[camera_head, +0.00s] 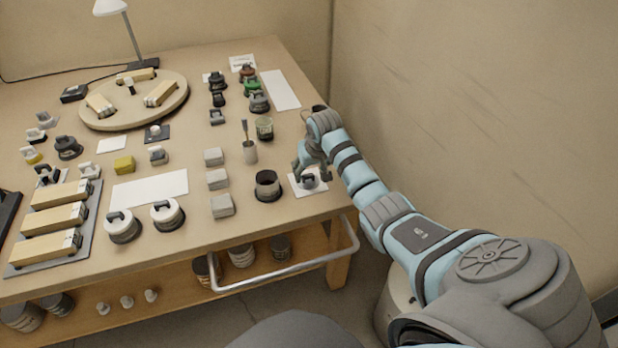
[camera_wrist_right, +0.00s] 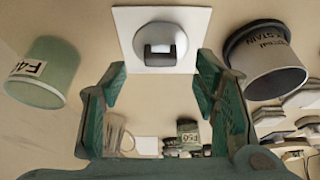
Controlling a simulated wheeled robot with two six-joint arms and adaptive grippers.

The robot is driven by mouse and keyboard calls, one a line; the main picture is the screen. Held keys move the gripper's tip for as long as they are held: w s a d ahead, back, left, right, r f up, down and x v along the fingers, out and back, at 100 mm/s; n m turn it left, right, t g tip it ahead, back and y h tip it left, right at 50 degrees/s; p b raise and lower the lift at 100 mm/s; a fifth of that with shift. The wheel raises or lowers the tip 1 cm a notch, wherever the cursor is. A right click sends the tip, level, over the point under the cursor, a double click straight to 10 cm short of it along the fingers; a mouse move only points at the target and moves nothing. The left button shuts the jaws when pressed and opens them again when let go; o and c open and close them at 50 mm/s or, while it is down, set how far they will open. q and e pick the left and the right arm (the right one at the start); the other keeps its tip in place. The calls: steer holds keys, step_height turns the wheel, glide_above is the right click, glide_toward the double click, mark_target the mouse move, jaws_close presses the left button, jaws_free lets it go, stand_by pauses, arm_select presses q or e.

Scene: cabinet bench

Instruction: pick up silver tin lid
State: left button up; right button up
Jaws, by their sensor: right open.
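The silver tin lid (camera_wrist_right: 176,36) is round with a dark raised handle and lies on a white square card (camera_wrist_right: 125,22). In the head view the lid (camera_head: 309,182) is partly covered by my gripper, near the bench's right front corner. My right gripper (camera_head: 304,167) is above the lid, and its green-padded fingers (camera_wrist_right: 160,70) are apart with nothing between them. In the wrist view the lid is centred just beyond the fingertips. I cannot tell whether any finger touches it. My left gripper does not show.
An open dark-rimmed tin (camera_head: 267,188) stands close left of the card; it shows in the wrist view (camera_wrist_right: 272,72). A green labelled cup (camera_wrist_right: 42,75) stands on the other side. A metal rail (camera_head: 290,268) runs along the bench front. Other lidded tins (camera_head: 167,215) stand left.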

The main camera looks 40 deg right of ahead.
mark_target(308, 175)
steer(key=b+x, duration=0.1)
steer(key=x, duration=0.2)
steer(key=shift+w+f, duration=0.15)
steer(key=shift+f, duration=0.2)
steer(key=shift+r, duration=0.15)
steer(key=c, duration=0.9)
steer(key=shift+c, duration=0.2)
steer(key=shift+r, duration=0.1)
